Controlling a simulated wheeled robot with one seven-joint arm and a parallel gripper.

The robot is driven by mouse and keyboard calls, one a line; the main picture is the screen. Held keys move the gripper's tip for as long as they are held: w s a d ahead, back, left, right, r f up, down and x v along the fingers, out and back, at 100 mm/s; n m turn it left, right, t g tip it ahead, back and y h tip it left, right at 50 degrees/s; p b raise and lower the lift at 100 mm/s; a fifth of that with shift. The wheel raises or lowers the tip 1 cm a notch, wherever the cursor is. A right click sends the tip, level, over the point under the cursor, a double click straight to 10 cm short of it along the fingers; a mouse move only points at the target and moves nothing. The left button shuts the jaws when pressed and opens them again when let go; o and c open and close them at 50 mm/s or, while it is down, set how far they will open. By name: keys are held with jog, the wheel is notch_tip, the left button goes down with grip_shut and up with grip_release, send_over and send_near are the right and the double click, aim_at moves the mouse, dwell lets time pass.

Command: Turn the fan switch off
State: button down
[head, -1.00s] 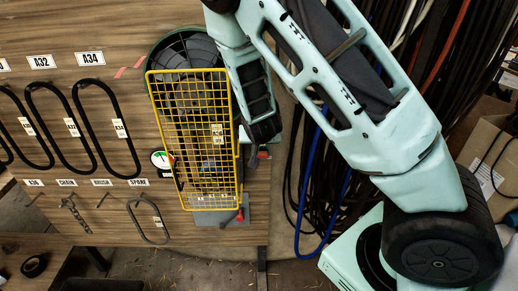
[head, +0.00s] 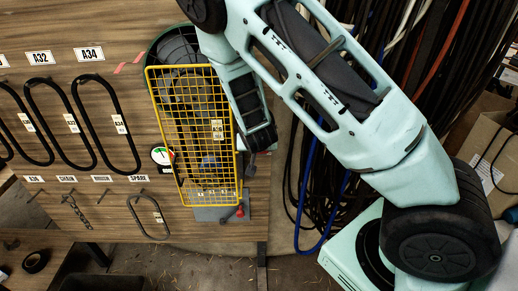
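A small red-handled lever (head: 239,211), which looks like a switch, sits on a grey plate (head: 210,214) low on the wooden panel. It is beside the lower right corner of a yellow wire cage (head: 164,108). I cannot read whether it is on or off. My arm comes down from the top right, and its dark lower end hangs just right of the cage, above the lever and apart from it in the picture. My gripper's fingers do not show; my arm links hide that area.
A round dark green-rimmed housing, perhaps the fan, is behind the cage. A round gauge (head: 162,156) is left of the cage. Black belts (head: 107,125) hang on the wooden panel (head: 120,40) further left. Dark hoses and a blue hose (head: 304,190) hang to the right.

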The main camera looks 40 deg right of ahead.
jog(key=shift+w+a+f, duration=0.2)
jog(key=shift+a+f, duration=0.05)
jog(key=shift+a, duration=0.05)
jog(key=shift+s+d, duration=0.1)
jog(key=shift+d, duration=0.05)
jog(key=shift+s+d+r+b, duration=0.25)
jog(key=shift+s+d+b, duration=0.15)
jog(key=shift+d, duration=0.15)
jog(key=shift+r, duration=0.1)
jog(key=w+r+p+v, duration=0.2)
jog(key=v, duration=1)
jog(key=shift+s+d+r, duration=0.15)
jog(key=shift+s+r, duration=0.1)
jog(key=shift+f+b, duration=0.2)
jog(key=shift+b, duration=0.5)
